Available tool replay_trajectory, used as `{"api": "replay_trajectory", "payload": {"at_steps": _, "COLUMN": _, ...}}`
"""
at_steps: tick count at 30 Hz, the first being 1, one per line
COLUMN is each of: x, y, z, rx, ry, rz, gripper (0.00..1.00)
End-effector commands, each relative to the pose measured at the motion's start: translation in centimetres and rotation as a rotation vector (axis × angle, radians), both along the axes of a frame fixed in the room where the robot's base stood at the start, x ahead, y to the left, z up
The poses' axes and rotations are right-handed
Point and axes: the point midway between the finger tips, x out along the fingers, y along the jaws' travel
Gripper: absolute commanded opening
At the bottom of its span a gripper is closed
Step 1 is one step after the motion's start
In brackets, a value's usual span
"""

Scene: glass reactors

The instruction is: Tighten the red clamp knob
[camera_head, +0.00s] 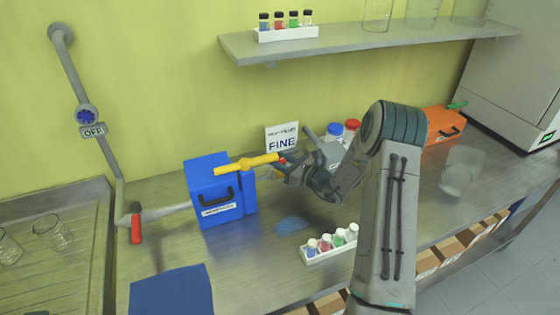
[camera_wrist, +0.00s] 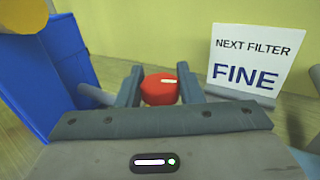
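The red clamp knob (camera_wrist: 160,88) is at the centre of the wrist view, with a pale mark on its face. The two dark fingers of my gripper (camera_wrist: 161,82) stand on either side of it. In the head view my gripper (camera_head: 284,167) is right of the blue box, at the right end of the yellow bar. There the knob is mostly hidden by the gripper, and the clamp body cannot be made out.
A blue box (camera_head: 207,178) with a yellow bar (camera_head: 240,165) over it is close on the left. A "FINE" sign (camera_head: 283,138) stands behind the gripper. A rack of small vials (camera_head: 329,248) is in front. An orange case (camera_head: 441,130) is at the right.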

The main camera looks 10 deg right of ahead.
Motion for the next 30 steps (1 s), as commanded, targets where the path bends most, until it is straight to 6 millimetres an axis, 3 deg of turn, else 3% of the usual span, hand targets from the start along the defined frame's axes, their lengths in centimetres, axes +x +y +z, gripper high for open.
{"api": "replay_trajectory", "payload": {"at_steps": 18, "x": 0.01, "y": 0.13, "z": -0.04, "rx": 0.001, "ry": -0.003, "rz": -0.263, "gripper": 0.1}}
{"api": "replay_trajectory", "payload": {"at_steps": 29, "x": -0.01, "y": 0.02, "z": 0.08, "rx": 0.001, "ry": -0.001, "rz": -0.279, "gripper": 0.1}}
{"api": "replay_trajectory", "payload": {"at_steps": 30, "x": -0.01, "y": 0.0, "z": 0.08, "rx": 0.001, "ry": -0.001, "rz": -0.279, "gripper": 0.36}}
